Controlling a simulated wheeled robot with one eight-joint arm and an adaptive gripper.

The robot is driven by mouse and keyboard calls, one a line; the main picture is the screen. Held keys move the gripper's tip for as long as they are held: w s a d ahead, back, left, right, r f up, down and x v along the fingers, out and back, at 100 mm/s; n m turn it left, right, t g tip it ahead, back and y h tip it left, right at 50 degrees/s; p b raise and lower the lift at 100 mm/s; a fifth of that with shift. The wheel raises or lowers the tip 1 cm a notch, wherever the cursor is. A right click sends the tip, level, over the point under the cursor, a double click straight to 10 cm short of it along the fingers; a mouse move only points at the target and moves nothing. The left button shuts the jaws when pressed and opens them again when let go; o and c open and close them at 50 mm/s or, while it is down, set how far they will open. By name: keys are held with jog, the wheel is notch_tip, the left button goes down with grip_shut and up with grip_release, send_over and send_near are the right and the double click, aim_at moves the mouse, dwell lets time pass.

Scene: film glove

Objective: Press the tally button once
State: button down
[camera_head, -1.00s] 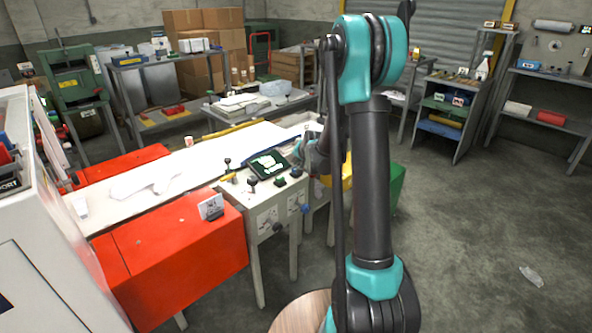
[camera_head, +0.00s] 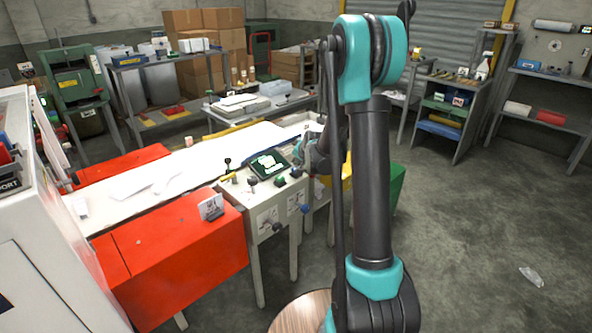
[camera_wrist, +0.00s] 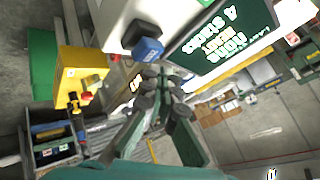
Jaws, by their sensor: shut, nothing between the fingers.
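The console (camera_head: 264,208) beside the white table carries a dark screen (camera_head: 269,164), several knobs and a green button (camera_head: 279,181). In the wrist view the screen (camera_wrist: 222,35) shows white and yellow text. A blue-faced block with a dark body (camera_wrist: 148,49) sits beside that screen, close to my fingertips. No label marks it as the tally button, so I cannot tell which control that is. My gripper (camera_wrist: 160,82) is shut and empty, just below the blue face in the picture. A small gap or contact cannot be told. My arm partly hides the console's right side in the head view.
A yellow box (camera_wrist: 81,76) with a red button stands left in the wrist view. The long white table (camera_head: 215,155) holds thin pale sheets (camera_head: 150,181). Red covers (camera_head: 180,240) flank it. Shelves and cartons stand behind. The floor at right is mostly clear.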

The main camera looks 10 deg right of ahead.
jog(key=shift+f, duration=0.1)
jog(key=shift+f, duration=0.25)
jog(key=shift+f, duration=0.55)
dwell(0.7)
jog(key=shift+r, duration=0.95)
jog(key=shift+r, duration=2.55)
